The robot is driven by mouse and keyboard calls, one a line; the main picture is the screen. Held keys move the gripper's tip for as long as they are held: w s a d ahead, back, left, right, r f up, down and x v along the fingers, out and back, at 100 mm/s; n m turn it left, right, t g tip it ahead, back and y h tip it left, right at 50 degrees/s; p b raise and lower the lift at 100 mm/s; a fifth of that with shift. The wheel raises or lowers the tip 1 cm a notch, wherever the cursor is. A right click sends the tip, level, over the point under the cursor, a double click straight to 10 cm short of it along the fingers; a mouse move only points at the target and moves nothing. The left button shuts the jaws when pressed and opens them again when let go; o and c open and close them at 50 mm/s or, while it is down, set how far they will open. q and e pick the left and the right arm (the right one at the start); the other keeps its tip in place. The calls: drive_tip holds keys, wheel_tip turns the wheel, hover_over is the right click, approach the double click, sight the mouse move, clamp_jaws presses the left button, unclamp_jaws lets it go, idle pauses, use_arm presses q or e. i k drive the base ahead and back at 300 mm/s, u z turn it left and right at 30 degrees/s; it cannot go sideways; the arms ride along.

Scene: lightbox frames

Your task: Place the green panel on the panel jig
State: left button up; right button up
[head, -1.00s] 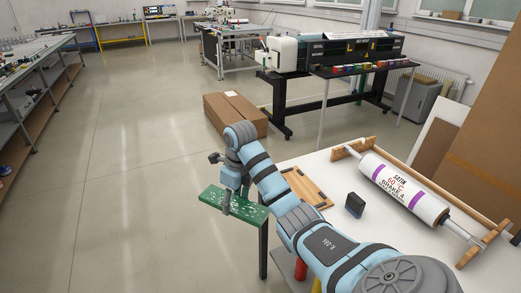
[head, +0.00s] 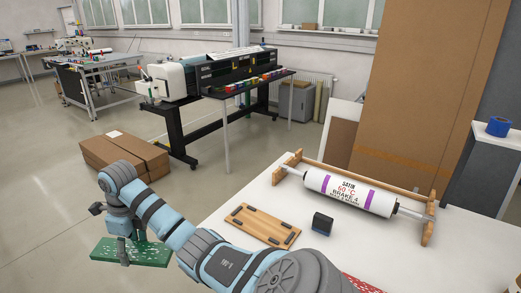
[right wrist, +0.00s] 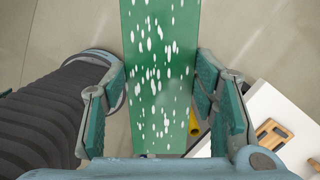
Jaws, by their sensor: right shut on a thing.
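The green panel (head: 130,251), speckled white, is held by my right gripper (head: 123,248) out past the left edge of the white table, above the floor. In the right wrist view the panel (right wrist: 160,60) runs between the two fingers of the right gripper (right wrist: 160,105). The panel jig, a wooden board (head: 262,227) with dark pads along its edges, lies on the table to the right of the gripper and apart from it. Its top is bare. My left gripper is out of view.
On the white table (head: 370,250), a dark block (head: 322,223) stands right of the jig. A printed roll (head: 350,191) rests in a wooden stand behind. A red speckled piece (head: 362,285) shows at the bottom edge. A cardboard box (head: 125,155) is on the floor.

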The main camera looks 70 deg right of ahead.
sight(262, 224)
drive_tip(key=z, duration=0.8)
drive_tip(key=i, duration=0.85)
drive_tip(key=z, duration=0.9)
